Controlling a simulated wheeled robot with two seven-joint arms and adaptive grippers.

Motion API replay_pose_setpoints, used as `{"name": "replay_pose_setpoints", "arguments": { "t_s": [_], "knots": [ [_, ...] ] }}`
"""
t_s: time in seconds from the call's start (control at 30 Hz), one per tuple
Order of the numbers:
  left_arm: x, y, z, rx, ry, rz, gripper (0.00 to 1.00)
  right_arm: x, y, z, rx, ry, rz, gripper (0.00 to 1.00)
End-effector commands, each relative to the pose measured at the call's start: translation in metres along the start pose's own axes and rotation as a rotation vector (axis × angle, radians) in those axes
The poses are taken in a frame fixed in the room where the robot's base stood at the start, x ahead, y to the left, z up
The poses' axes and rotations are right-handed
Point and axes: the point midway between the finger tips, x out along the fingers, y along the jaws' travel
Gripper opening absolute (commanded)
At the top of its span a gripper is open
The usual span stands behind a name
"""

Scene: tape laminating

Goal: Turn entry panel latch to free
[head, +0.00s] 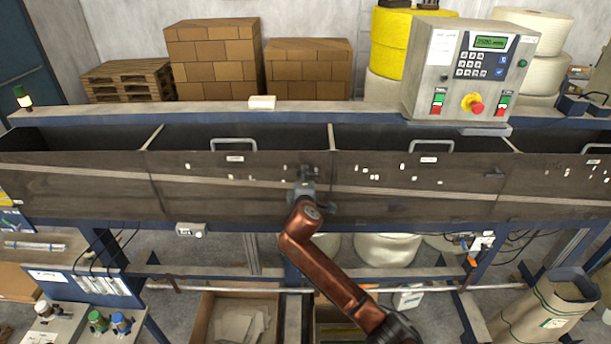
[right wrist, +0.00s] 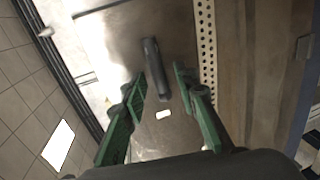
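A dark latch handle (right wrist: 152,62) stands on the metal panel (right wrist: 110,40) in the right wrist view. My right gripper (right wrist: 160,80) has its two green fingers apart, one on each side of the handle, with a gap visible to each. In the head view my right gripper (head: 304,187) is at the front face of the long machine, by the seam between two dark panels (head: 240,180). The arm and gripper hide most of the latch there. A similar small latch (head: 495,172) shows farther right. My left gripper is in neither view.
Silver handles (head: 233,144) stand along the panels' upper edges. A control box (head: 470,70) with a red stop button sits on the back beam.

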Motion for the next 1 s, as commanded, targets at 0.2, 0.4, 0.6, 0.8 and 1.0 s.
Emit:
{"name": "replay_pose_setpoints", "arguments": {
  "t_s": [0.2, 0.4, 0.6, 0.8, 1.0],
  "knots": [
    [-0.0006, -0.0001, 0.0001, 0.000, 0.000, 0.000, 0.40, 0.0036, 0.0001, 0.0001, 0.001, 0.000, 0.000, 0.28],
    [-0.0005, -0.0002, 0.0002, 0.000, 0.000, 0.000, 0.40, 0.0034, -0.0001, 0.0001, 0.001, 0.000, 0.000, 0.22],
    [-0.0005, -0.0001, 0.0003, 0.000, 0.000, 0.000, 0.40, 0.0033, -0.0002, 0.0001, 0.001, 0.000, 0.000, 0.08],
    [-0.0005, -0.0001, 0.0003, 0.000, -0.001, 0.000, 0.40, 0.0033, -0.0003, 0.0002, 0.001, 0.000, -0.001, 0.00],
    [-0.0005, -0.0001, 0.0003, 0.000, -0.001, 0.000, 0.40, 0.0033, -0.0004, 0.0002, 0.002, 0.000, -0.001, 0.00]
  ]
}}
